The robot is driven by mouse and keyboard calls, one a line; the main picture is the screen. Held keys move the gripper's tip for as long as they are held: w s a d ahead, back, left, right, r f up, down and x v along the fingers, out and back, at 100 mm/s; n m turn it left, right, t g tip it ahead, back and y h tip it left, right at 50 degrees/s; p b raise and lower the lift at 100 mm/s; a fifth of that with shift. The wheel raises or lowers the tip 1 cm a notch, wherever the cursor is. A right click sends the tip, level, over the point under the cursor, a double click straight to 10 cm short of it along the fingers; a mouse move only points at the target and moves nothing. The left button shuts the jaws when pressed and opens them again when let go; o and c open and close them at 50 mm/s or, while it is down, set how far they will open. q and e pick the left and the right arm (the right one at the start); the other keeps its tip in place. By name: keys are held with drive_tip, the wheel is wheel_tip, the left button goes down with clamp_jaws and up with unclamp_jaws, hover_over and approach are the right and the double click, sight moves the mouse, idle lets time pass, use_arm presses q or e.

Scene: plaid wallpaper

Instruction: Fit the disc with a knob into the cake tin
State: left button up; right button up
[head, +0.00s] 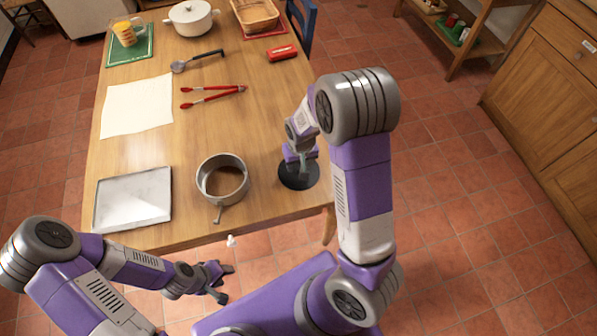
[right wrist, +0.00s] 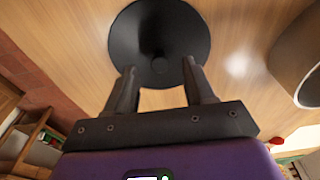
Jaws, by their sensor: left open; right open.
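The disc with a knob (head: 293,180) is black and round. It lies flat on the table's right front part and shows in the right wrist view (right wrist: 185,35), its knob (right wrist: 160,58) near the middle. My right gripper (head: 301,168) is above the disc, pointing down. In the right wrist view its open fingers (right wrist: 159,68) frame the knob from either side; I cannot tell whether they reach down to it. The grey cake tin (head: 241,189) stands left of the disc, apart from it, and appears empty. My left gripper (head: 226,283) is open and empty, off the table's front edge.
A white pot (head: 191,19) and a basket (head: 255,14) stand at the far end.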

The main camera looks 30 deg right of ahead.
wheel_tip(320, 180, down, 2)
drive_tip(key=shift+w+f, duration=0.1)
drive_tip(key=shift+f, duration=0.05)
clamp_jaws()
drive_tip(key=shift+r, duration=0.2)
